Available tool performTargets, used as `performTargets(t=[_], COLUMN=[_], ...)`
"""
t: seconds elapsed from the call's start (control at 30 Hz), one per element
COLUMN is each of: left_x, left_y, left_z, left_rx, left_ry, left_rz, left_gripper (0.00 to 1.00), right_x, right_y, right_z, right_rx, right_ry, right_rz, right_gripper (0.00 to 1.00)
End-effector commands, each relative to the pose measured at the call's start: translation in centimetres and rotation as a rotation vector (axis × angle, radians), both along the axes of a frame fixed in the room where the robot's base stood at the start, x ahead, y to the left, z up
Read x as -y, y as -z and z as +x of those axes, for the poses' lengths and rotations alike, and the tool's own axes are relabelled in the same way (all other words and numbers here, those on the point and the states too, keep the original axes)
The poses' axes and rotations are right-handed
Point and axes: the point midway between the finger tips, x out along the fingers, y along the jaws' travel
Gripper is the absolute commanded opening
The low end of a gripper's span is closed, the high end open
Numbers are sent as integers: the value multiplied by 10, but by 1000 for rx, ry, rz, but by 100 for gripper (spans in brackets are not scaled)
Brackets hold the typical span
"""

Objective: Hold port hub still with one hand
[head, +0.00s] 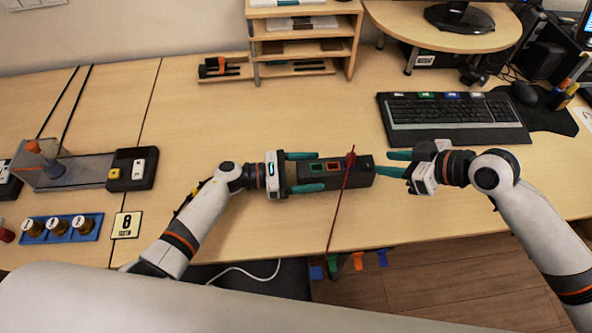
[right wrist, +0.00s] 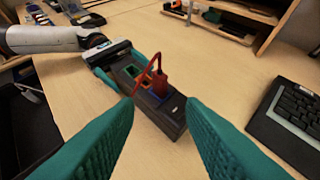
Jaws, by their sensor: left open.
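The port hub (head: 362,172) is a long black box lying on the table, with green and orange-red framed ports on top. In the right wrist view the hub (right wrist: 172,119) also shows a blue port at its near end, with a red plug (right wrist: 158,84) upright there; I cannot tell if it is seated. Its red wire (head: 339,206) runs off the front edge in the head view. My left gripper (head: 318,172) is open, its teal fingers along both long sides of the hub's left end. My right gripper (head: 384,163) is open and empty beside the hub's right end.
A keyboard (head: 455,121) lies at the back right. A wooden shelf (head: 305,45) stands behind. Blue, green and orange plugs (head: 358,261) hang at the front edge. A blue tray (head: 60,228) with several knobs sits at left. The table behind the hub is clear.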

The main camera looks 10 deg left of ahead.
Motion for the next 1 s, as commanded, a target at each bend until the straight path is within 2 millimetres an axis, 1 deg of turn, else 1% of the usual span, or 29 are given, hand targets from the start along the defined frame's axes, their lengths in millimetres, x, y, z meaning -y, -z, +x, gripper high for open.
performTargets(t=[0.27,0.3,0.47,0.6,0.67,0.77,0.87,1.0], left_x=[2,2,2,2,2,2,2,2], left_y=[0,0,0,0,0,0,0,0], left_z=[0,0,0,0,0,0,0,0], left_rx=[0,0,0,0,0,0,0,0], left_ry=[0,0,0,0,0,0,0,0], left_rz=[0,0,0,0,0,0,0,0], left_gripper=[75,73,47,24,22,22,22,22], right_x=[0,0,0,0,0,-4,-15,-41], right_y=[0,0,0,0,0,0,-2,-5], right_z=[0,0,0,0,0,2,5,11], right_rx=[0,0,0,0,-1,-25,-96,-280], right_ry=[0,0,0,0,1,6,22,81], right_rz=[0,0,0,0,0,2,2,-34], right_gripper=[36,36,36,36,31,31,31,31])
